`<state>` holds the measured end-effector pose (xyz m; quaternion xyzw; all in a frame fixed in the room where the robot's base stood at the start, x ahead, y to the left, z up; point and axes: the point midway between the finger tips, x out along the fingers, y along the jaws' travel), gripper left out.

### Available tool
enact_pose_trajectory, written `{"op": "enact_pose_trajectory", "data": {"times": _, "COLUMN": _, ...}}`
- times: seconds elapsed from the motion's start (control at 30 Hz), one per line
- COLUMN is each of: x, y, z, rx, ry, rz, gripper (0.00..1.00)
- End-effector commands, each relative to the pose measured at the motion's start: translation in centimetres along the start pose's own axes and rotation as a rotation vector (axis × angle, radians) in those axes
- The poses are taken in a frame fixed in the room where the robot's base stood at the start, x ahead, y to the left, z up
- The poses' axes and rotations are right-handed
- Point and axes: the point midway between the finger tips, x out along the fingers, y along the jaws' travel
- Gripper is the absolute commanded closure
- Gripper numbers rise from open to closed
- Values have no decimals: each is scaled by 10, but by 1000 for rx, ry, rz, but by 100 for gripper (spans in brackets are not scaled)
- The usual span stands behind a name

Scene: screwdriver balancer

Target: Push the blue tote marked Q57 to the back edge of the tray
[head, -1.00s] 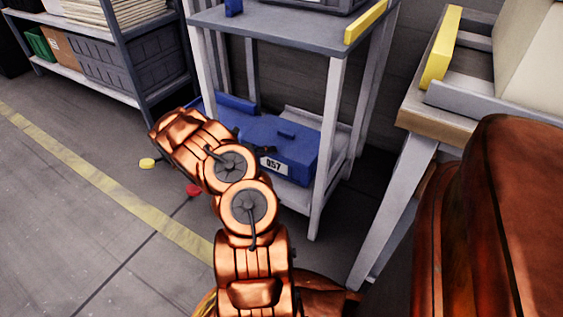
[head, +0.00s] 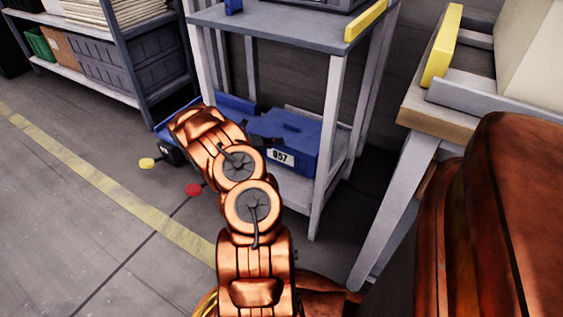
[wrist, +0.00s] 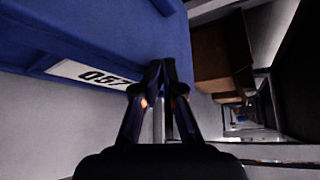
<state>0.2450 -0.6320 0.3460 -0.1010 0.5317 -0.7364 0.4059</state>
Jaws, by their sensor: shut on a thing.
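The blue tote marked Q57 (head: 300,138) sits on the pale grey tray (head: 297,192), the low shelf of a grey stand. Its white label faces the front, and bare tray shows in front of it. The tote (wrist: 120,30) fills the upper left of the wrist view. My gripper (wrist: 160,68) has its fingers drawn together, tips at the tote's front near the label's right end. The exact contact is partly hidden by the fingers.
Another blue bin with a dark front (head: 168,152) stands left of my arm, partly hidden. Stand legs (head: 328,150) flank the tray. A yellow disc (head: 147,163) and a red disc (head: 193,189) show near the floor. A workbench (head: 440,120) stands right.

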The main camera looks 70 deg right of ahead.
Motion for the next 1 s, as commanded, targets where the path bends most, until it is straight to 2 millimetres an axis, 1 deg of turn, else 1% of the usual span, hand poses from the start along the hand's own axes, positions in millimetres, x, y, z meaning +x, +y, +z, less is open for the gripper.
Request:
{"op": "enact_pose_trajectory", "data": {"times": 0.1, "x": 7, "y": 1, "z": 2, "rx": -1, "ry": 5, "rz": 1, "gripper": 100}}
{"op": "enact_pose_trajectory", "data": {"times": 1.0, "x": 49, "y": 2, "z": 29, "rx": -3, "ry": 5, "rz": 2, "gripper": 100}}
